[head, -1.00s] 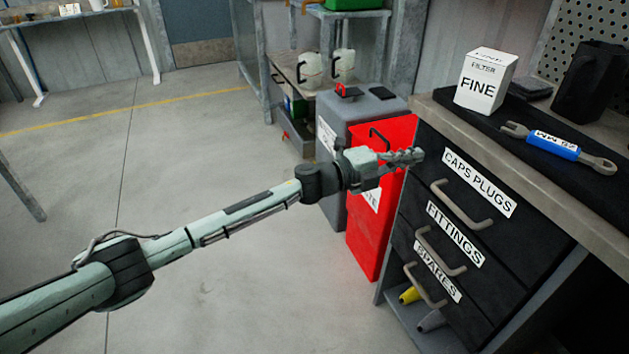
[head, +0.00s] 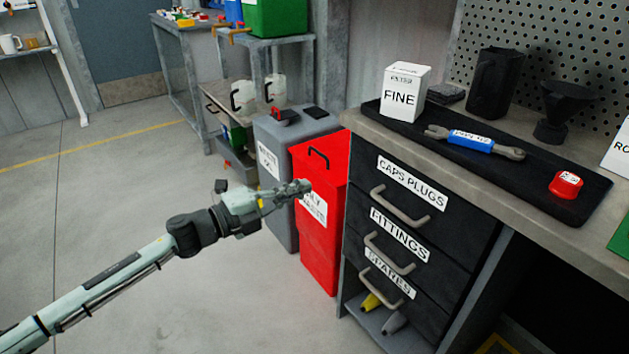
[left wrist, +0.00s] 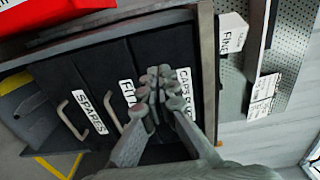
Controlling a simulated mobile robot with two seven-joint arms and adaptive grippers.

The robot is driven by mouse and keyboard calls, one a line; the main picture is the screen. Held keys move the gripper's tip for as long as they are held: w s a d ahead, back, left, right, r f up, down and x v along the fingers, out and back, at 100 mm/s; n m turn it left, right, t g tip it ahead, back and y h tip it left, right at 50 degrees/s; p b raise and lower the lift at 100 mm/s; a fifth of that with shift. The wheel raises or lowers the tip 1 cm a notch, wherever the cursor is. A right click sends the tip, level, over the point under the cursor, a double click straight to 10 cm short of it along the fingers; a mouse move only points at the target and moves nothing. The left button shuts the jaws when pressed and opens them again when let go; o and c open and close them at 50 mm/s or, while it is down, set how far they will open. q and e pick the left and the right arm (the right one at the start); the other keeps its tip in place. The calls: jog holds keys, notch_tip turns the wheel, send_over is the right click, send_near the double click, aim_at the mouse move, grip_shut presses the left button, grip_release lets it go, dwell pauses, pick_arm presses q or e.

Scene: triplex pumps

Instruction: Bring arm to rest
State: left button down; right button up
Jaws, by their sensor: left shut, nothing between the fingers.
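My left arm reaches in from the lower left of the head view. My left gripper (head: 298,188) is shut and empty, and in the picture it overlaps the front of the red bin (head: 322,215). In the left wrist view the closed fingers (left wrist: 160,85) point toward the drawer fronts, covering part of the FITTINGS and CAPS PLUGS labels. I cannot tell the exact gap to the drawers; no contact shows. My right gripper is not in view.
The drawer cabinet (head: 400,240) has closed CAPS PLUGS, FITTINGS and SPARES drawers. On its top, a black mat holds a FINE filter box (head: 402,98), a blue-handled wrench (head: 472,141) and a red item (head: 565,184). A grey bin (head: 268,180) stands behind the red one. Floor at left is clear.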

pick_arm(q)
jog(key=s+a+f+n+t+y, duration=0.1)
jog(key=s+a+f+n+y, duration=0.4)
jog(key=a+f+n+y, duration=0.45)
jog(key=s+a+f+n+t+y, duration=0.1)
jog(key=s+a+f+n+y, duration=0.35)
jog(key=a+f+n, duration=0.55)
jog(key=s+a+f+n+g, duration=0.2)
jog(key=s+f+g, duration=0.1)
jog(key=s, duration=0.5)
jog(key=s+a+f+n+g+y, duration=0.1)
jog(key=s+f+n+g, duration=0.1)
jog(key=s, duration=0.5)
jog(key=s+a+f+n+g+y, duration=0.1)
jog(key=s+a+f+n+g, duration=0.1)
jog(key=s, duration=0.6)
notch_tip(320, 180, down, 4)
jog(key=shift+s+a+r+n+g, duration=0.1)
jog(key=shift+s+a+n+g, duration=0.25)
jog(key=shift+n+g, duration=0.65)
